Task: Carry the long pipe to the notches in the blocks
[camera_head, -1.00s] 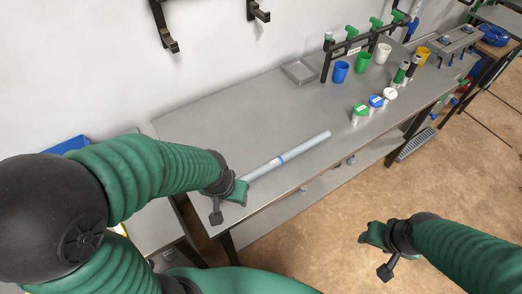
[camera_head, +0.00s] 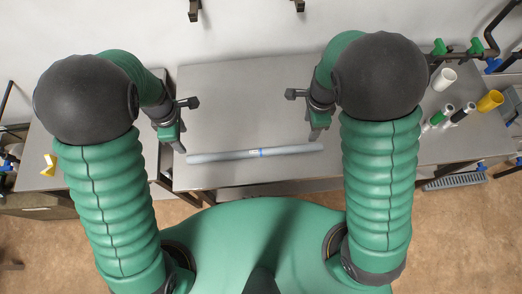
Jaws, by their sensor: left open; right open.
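The long pipe (camera_head: 230,155), grey with a blue band near its middle, lies on the metal table (camera_head: 235,100), running left to right along the front edge. My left gripper (camera_head: 183,126) is open and empty, above the table just beyond the pipe's left end. My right gripper (camera_head: 306,117) is open and empty, a little beyond the pipe's right end. Neither gripper holds the pipe.
At the right stand a white cup (camera_head: 443,79), a yellow cup (camera_head: 490,101) and several small capped fittings. A grey grate (camera_head: 455,182) sits low at the right. Black brackets (camera_head: 194,10) hang on the wall. The table between my grippers is clear.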

